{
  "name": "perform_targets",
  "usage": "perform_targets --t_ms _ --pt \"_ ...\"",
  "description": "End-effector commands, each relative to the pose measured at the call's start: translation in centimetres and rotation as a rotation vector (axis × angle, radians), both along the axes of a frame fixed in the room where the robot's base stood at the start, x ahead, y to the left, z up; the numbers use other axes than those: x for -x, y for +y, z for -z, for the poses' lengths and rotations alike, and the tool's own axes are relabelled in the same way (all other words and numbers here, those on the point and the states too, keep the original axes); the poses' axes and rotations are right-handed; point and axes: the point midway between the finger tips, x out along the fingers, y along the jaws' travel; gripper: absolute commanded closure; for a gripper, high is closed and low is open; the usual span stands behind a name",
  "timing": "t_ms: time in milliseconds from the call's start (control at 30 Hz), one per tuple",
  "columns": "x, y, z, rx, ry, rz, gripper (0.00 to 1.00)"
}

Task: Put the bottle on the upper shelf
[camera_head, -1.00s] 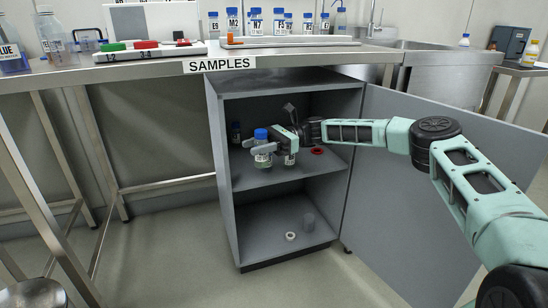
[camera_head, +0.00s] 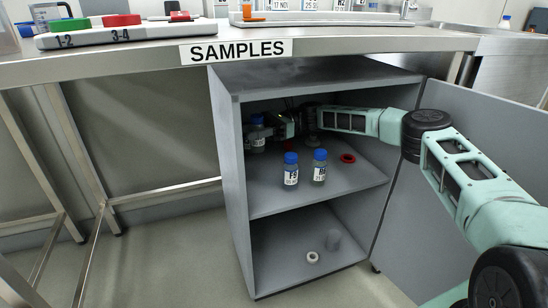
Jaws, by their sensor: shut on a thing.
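The open grey cabinet (camera_head: 229,190) under the bench has an upper shelf (camera_head: 268,202) and a floor level below it. My gripper (camera_head: 270,131) is inside the upper compartment, near its left side and towards the back. It is shut on a small clear bottle (camera_head: 257,140), which looks upright. I cannot tell whether its base touches the shelf. Two more bottles with blue caps and white labels stand on the upper shelf: a left bottle (camera_head: 291,174) and a right bottle (camera_head: 319,170). Both are apart from my gripper and in front of it.
A red ring (camera_head: 348,158) lies on the upper shelf at the right. The cabinet door (camera_head: 465,170) stands open to the right. The SAMPLES bench (camera_head: 130,52) overhangs the cabinet.

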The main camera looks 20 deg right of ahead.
Motion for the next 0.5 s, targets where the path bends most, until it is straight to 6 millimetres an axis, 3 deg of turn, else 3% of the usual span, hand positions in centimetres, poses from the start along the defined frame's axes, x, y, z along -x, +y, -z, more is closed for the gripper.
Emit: perform_targets --t_ms 33,100,367,500 --pt "0.0 0.0 1.7 -0.003 0.003 0.001 0.87" --pt "0.0 0.0 2.8 -0.002 0.002 0.002 0.87" --pt "0.0 0.0 4.9 -0.001 0.001 0.001 0.87" --pt "0.0 0.0 7.0 -0.003 0.003 0.002 0.87"
